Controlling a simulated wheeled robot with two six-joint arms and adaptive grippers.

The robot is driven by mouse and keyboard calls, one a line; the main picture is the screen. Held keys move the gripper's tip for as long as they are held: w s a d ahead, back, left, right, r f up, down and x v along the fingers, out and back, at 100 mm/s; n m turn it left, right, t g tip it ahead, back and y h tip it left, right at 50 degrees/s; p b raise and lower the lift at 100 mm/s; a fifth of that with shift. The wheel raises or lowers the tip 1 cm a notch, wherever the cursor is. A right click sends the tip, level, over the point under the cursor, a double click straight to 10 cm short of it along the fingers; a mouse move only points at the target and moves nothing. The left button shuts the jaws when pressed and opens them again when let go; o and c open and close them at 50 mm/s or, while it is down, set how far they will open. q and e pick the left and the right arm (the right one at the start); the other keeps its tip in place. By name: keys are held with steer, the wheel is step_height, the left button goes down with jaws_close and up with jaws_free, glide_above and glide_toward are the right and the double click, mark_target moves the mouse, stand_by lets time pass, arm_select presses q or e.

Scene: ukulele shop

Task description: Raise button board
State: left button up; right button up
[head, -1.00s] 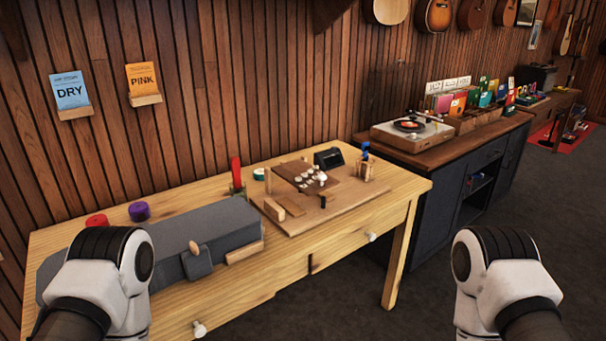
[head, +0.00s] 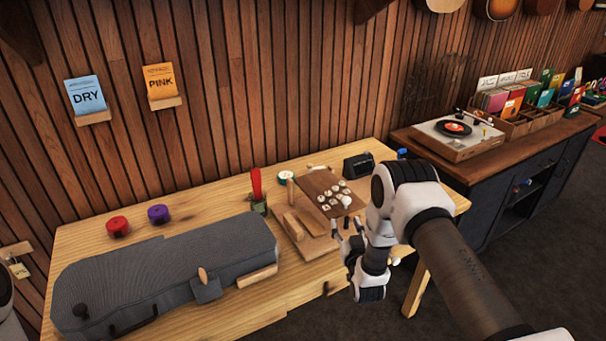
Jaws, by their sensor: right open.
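The button board is a small dark brown board (head: 317,182) with several round white buttons in the head view. It sits over a larger wooden base board (head: 313,246) near the right end of the table. I cannot tell if it lies flat or is tilted. My right gripper (head: 346,227) is open and empty, at the front right of the board, close to its near edge. I cannot tell if it touches the board. My right arm hides the right part of the base board. My left gripper is not in view.
A long grey case (head: 185,270) fills the left of the table (head: 80,238). Red (head: 118,226) and purple (head: 158,213) round pieces stand behind it. A small black device (head: 358,165) is behind the board. A record player (head: 456,136) stands on the dark cabinet.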

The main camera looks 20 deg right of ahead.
mark_target(347, 203)
steer(key=d+r+p, duration=0.2)
steer(key=shift+w+r, duration=0.2)
steer(key=shift+r, duration=0.1)
steer(key=p+x, duration=0.1)
steer(key=x, duration=0.6)
steer(key=shift+w+d+f+p, duration=0.15)
steer(key=shift+p, duration=0.15)
steer(key=shift+w, duration=0.1)
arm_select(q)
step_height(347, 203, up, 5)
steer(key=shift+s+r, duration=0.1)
arm_select(e)
jaws_close()
